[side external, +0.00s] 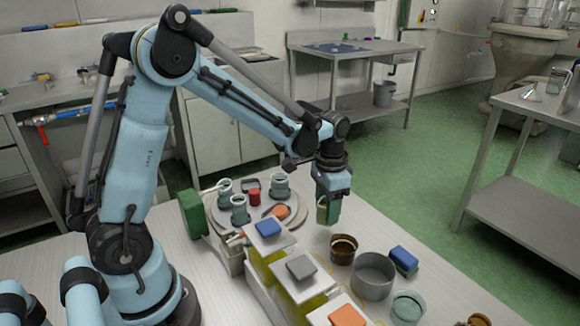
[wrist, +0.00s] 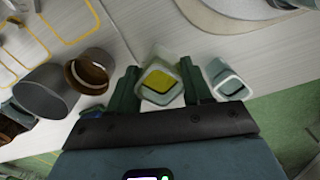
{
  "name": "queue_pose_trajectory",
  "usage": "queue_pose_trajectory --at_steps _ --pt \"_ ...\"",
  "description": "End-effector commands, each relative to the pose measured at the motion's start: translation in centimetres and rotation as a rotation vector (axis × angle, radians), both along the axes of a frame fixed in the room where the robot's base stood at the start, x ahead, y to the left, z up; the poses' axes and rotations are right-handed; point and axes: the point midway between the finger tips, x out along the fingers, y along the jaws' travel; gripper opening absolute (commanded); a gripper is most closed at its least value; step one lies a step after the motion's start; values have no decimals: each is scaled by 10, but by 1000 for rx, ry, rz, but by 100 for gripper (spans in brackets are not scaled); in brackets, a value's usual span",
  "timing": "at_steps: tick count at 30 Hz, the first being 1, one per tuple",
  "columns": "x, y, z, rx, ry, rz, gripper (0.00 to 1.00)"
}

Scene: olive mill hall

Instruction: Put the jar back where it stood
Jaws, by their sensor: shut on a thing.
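My gripper (side external: 328,212) hangs over the pale table, to the right of the round tray, with its green fingers pointing down. In the wrist view the jar (wrist: 158,82) sits between the two green fingers of my gripper (wrist: 160,80), with a pale squarish rim and yellow inside. The fingers partly hide it in the side external view. I cannot tell whether its base touches the table.
A round tray (side external: 291,221) holds several teal jars and a red piece. Yellow containers with lids bearing blue, grey and orange blocks stand in front. A brown pot (side external: 344,247), grey pot (side external: 374,277), blue block (side external: 404,261) and glass jar (side external: 408,308) stand front right.

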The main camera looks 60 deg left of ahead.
Motion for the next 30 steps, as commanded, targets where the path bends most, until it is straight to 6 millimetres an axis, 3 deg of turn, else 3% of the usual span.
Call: queue_pose_trajectory --at_steps 30 --pt "0 0 -15 0 0 0 26"
